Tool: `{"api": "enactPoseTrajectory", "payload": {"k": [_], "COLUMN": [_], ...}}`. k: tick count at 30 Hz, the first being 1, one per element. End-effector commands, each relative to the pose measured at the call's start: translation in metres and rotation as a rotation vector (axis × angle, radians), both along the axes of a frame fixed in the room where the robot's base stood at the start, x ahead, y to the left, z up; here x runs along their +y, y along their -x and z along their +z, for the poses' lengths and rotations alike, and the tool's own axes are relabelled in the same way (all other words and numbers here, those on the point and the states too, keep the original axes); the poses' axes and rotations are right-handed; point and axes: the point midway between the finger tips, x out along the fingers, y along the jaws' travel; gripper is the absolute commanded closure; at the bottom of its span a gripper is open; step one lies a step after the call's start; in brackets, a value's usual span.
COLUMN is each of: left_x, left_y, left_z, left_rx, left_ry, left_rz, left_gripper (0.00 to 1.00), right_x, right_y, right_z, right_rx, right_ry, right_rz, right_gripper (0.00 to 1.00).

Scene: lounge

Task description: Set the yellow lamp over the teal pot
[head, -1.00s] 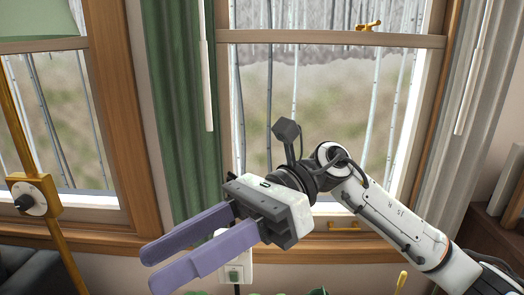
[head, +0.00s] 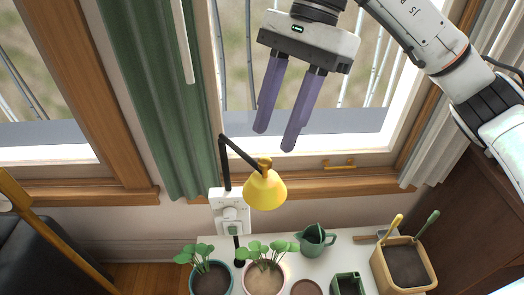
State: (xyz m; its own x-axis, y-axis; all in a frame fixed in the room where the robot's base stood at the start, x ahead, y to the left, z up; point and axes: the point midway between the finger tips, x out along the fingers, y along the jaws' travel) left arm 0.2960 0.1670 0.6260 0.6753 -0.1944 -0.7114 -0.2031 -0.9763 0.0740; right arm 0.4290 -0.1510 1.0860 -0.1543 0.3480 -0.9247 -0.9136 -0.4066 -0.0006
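The yellow lamp (head: 266,190) hangs from a black jointed arm (head: 240,152) rising on the left, its shade facing down above a pink-rimmed pot (head: 264,290) with a green plant and brightly lit soil. The teal pot (head: 232,281), also holding a green plant, stands left of it at the bottom edge, partly cut off. My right gripper (head: 276,140) is open and empty, its two purple fingers pointing down, above the lamp in the picture and apart from it. My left gripper is not in view.
On the white table (head: 330,262) stand a green watering can (head: 314,240), a small dark green pot (head: 348,285) and a wooden planter (head: 378,262) with tools. A white socket box (head: 230,205) is behind the lamp. A green curtain (head: 150,90) hangs left.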

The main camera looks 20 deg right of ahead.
Motion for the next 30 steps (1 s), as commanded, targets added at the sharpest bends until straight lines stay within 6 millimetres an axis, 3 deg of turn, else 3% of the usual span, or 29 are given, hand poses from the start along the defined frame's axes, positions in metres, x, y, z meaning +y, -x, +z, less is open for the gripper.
{"api": "enactPoseTrajectory", "payload": {"k": [3,10,23,30], "left_x": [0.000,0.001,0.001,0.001], "left_y": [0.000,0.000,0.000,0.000], "left_z": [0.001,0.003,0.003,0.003], "left_rx": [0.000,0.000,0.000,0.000], "left_ry": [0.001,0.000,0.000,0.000], "left_rz": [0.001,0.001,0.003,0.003], "left_gripper": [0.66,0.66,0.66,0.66], "right_x": [0.008,0.020,0.024,0.024], "right_y": [0.005,0.009,0.011,0.011], "right_z": [-0.022,-0.053,-0.064,-0.063], "right_rx": [0.004,0.002,0.000,0.001], "right_ry": [0.002,0.001,-0.001,-0.001], "right_rz": [0.001,0.000,-0.001,-0.001], "right_gripper": [0.63,0.63,0.63,1.00]}}
